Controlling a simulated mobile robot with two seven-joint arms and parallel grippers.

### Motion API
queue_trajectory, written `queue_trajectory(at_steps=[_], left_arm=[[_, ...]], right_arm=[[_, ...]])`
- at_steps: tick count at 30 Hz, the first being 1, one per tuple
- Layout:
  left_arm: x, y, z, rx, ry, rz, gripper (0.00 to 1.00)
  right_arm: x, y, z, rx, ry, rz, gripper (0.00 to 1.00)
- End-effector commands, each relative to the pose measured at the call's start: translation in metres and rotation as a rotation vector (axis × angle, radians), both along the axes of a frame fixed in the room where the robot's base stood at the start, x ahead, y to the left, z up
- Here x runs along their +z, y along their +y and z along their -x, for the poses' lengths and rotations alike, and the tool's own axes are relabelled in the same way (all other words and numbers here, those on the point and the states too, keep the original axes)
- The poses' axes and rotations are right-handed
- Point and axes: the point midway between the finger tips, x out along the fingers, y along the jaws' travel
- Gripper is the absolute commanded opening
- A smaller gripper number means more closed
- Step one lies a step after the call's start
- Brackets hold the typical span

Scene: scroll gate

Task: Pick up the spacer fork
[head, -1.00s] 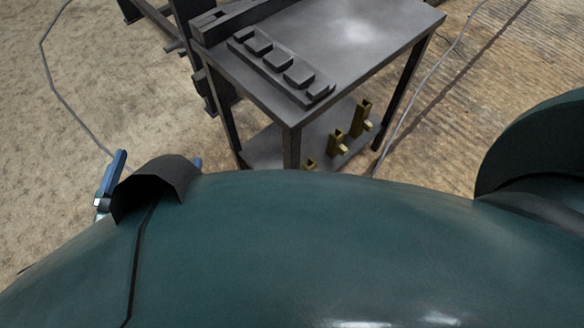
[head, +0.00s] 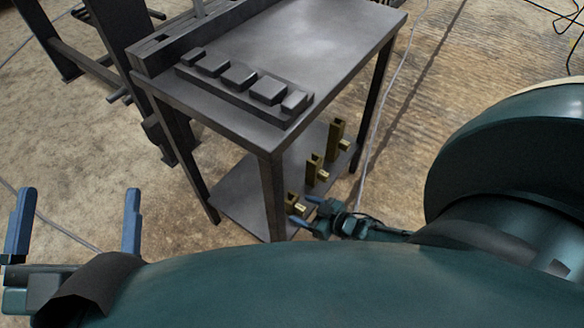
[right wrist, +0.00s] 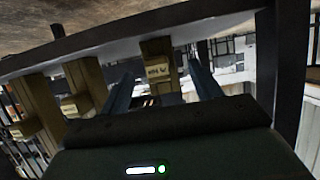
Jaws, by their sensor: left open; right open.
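Three brass-coloured upright pieces with small tags stand on the cart's lower shelf: a near one (head: 292,203), a middle one (head: 313,170) and a far one (head: 336,138). I cannot tell which is the spacer fork; the tag lettering is too small. My right gripper (head: 305,210) is open beside the near piece. In the right wrist view, a brass piece (right wrist: 157,62) shows between the two blue fingers, beyond their tips, with no clear contact; two more stand to its left. My left gripper (head: 80,193) is open and empty at the far left, away from the cart.
The metal cart (head: 300,40) has a dark rack of several blocks (head: 240,80) on its top. Its corner leg (head: 272,195) stands close to my right gripper. A dark frame (head: 125,50) is behind left. A cable lies on the floor right of the cart.

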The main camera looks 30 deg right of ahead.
Motion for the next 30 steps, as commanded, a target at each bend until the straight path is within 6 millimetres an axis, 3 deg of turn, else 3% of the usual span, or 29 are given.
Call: queue_trajectory(at_steps=[9,19,30], left_arm=[[0.029,0.003,-0.004,-0.002,-0.257,-0.026,1.00],[0.037,0.004,-0.003,-0.002,-0.295,-0.029,1.00],[0.037,0.004,-0.003,-0.003,-0.294,-0.029,1.00]], right_arm=[[-0.021,0.016,-0.037,0.001,-0.003,-0.002,0.64],[-0.020,0.017,-0.042,0.001,-0.001,-0.001,0.63],[-0.020,0.017,-0.042,0.000,-0.001,0.000,0.33]])
